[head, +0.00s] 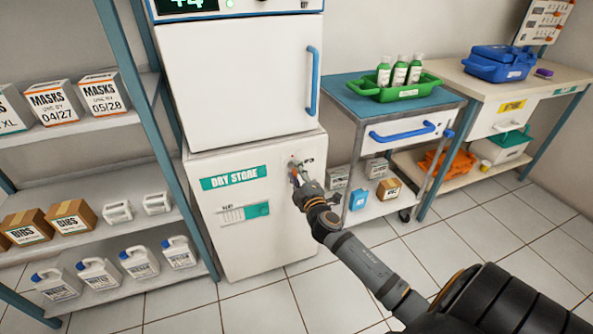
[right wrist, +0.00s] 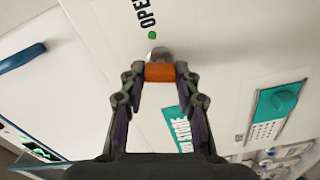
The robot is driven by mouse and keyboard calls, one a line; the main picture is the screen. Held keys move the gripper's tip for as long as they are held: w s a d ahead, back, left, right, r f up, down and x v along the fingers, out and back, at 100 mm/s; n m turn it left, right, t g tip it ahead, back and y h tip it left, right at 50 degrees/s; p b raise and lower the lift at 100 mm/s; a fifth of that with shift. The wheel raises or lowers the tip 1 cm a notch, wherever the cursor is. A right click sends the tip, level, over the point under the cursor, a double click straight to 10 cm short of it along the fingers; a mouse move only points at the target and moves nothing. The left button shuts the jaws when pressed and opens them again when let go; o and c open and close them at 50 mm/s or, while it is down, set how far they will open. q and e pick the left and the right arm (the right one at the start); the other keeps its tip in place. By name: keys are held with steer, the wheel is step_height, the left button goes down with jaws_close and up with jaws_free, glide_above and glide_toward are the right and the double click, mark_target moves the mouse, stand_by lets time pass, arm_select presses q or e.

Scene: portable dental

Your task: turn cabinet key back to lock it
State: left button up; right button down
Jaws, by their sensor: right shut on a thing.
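The white dry store cabinet (head: 258,243) stands under a white fridge-like unit, and its front also shows in the right wrist view (right wrist: 240,50). The key has an orange grip (right wrist: 159,72) and sits in a round metal lock (right wrist: 158,54) on the cabinet door. My right gripper (head: 297,178) reaches the lock at the cabinet's upper right. In the right wrist view my right gripper (right wrist: 160,76) is shut on the orange key grip. A green dot and the word OPEN lie beside the lock. My left gripper is not in view.
The upper unit (head: 235,80) has a blue handle. A shelf rack (head: 100,205) with boxes and jugs stands left. A blue-topped cart (head: 440,95) with a green tray (head: 395,90) stands close on the right. Floor tiles in front are clear.

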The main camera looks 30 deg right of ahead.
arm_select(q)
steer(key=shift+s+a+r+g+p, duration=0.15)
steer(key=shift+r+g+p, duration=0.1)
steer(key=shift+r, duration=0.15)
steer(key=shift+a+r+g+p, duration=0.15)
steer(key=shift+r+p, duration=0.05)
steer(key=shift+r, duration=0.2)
arm_select(e)
steer(key=shift+n, duration=1.6)
steer(key=shift+f+n, duration=0.1)
steer(key=shift+n, duration=0.2)
steer(key=c, duration=1)
jaws_free()
steer(key=shift+o, duration=0.2)
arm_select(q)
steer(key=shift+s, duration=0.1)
arm_select(e)
steer(key=v, duration=1.2)
